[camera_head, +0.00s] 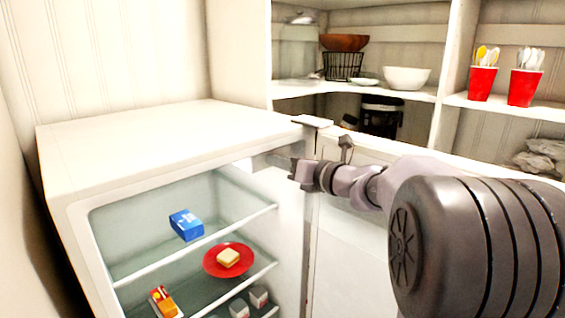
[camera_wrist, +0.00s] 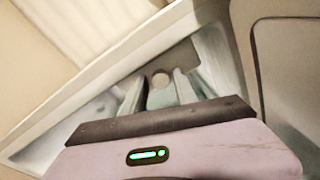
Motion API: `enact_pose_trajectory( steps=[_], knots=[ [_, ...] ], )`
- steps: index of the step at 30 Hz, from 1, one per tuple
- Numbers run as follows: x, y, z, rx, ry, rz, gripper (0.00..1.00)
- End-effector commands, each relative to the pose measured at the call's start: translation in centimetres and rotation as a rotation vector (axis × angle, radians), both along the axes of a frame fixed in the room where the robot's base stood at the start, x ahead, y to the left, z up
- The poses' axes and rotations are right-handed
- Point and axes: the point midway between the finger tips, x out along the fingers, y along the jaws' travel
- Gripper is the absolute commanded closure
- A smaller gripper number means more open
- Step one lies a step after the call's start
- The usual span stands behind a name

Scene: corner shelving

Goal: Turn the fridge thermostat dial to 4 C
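The fridge (camera_head: 150,135) stands open, its lit shelves facing me. In the wrist view a small round grey-brown disc, which looks like the thermostat dial (camera_wrist: 160,79), sits on a darker grey panel (camera_wrist: 182,60) inside the fridge's upper part. Its marks and setting are too small to read. My gripper (camera_head: 295,170) is at the upper right of the fridge opening, pointing left. In the wrist view my gripper (camera_wrist: 158,88) has its fingers apart, with the dial showing between and just beyond the tips. I cannot tell whether they touch it. The dial is hidden in the head view.
The fridge holds a blue box (camera_head: 186,225), a red plate (camera_head: 222,270) with a sandwich, and an orange-yellow carton (camera_head: 164,302). Corner shelves (camera_head: 400,94) behind carry bowls and red cups (camera_head: 482,84). The fridge top is mostly clear. The fridge's frame is close around my gripper.

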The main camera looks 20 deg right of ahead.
Motion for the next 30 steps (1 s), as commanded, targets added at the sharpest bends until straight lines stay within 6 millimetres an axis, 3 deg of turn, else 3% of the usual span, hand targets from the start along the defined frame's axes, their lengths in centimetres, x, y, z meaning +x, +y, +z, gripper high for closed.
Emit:
enact_pose_trajectory(
  steps=[7,11,24,30],
  knots=[
    [-0.2,-0.1,0.0,-0.001,0.0,0.0,0.65],
    [-1.7,-0.7,0.0,-0.001,0.0,-0.003,0.65],
    [-13.8,-5.0,1.0,-0.001,-0.001,-0.005,0.65],
    [-16.2,-5.8,1.3,-0.001,0.0,-0.001,0.65]
  ],
)
